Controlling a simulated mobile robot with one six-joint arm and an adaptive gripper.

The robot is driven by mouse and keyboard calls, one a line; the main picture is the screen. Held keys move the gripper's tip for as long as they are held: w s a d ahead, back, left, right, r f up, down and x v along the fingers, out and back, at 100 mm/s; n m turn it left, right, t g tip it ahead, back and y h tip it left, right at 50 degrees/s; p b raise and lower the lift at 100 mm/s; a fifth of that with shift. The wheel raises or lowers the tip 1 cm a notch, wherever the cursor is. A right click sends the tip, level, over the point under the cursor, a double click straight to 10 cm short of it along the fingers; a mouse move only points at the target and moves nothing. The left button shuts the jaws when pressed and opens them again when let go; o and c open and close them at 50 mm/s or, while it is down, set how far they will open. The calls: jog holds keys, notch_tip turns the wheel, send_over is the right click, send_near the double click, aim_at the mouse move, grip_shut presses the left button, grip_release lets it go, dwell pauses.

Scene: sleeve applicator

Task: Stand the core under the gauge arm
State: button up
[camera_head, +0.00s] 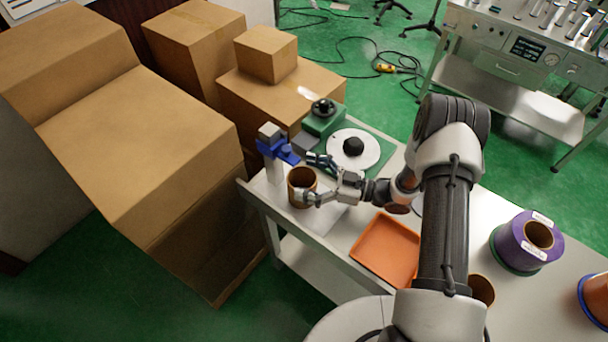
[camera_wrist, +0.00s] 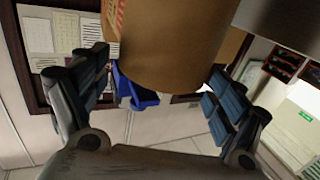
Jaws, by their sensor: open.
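The brown cardboard core (camera_head: 302,187) stands upright near the left end of the work table. The gauge, a grey post with a blue arm (camera_head: 278,148), stands just behind and left of it. I cannot tell whether the core is squarely under the arm. My gripper (camera_head: 312,180) is open at the core's right side, its fingers spread to either side. In the wrist view the core (camera_wrist: 178,45) fills the space between the open fingers (camera_wrist: 158,78), with a gap on the right. A blue part (camera_wrist: 135,95) shows beyond it.
A green device with a white disc (camera_head: 368,150) stands behind my gripper. An orange tray (camera_head: 386,250) lies to the right on the table (camera_head: 460,214). A purple roll (camera_head: 528,243) and another brown core (camera_head: 481,290) are further right. Cardboard boxes (camera_head: 150,140) stand at the left.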

jog(key=p+v, duration=0.1)
jog(key=v, duration=1)
jog(key=w+d+r+m+t+h, duration=0.1)
jog(key=w+d+r+t+h, duration=0.15)
jog(key=w+r+h, duration=0.35)
jog(key=w+d+r+m+t+h, duration=0.1)
jog(key=w+d+r+t+h, duration=0.2)
jog(key=w, duration=0.5)
jog(key=s+d+r+m+h, duration=0.1)
jog(key=d+r+m+h, duration=0.25)
jog(key=r, duration=0.45)
jog(key=s+d+r+m+h, duration=0.1)
jog(key=d+r+m+h, duration=0.15)
jog(key=r+h, duration=0.4)
jog(key=s+r+m+g+h, duration=0.1)
jog(key=s+r+m, duration=0.1)
jog(key=s+r, duration=0.3)
jog(key=s+r+m, duration=0.2)
jog(key=s+r, duration=0.1)
jog(key=s, duration=0.5)
jog(key=s+a+f+m+g+y, duration=0.1)
jog(key=s+a, duration=0.3)
jog(key=s, duration=0.7)
jog(key=s+a+f+m+g+y, duration=0.1)
jog(key=s+a+f+m+g, duration=0.1)
jog(key=s, duration=0.8)
jog(key=shift+s+a+g+y, duration=0.35)
jog(key=shift+a+g, duration=0.4)
jog(key=shift+a, duration=0.4)
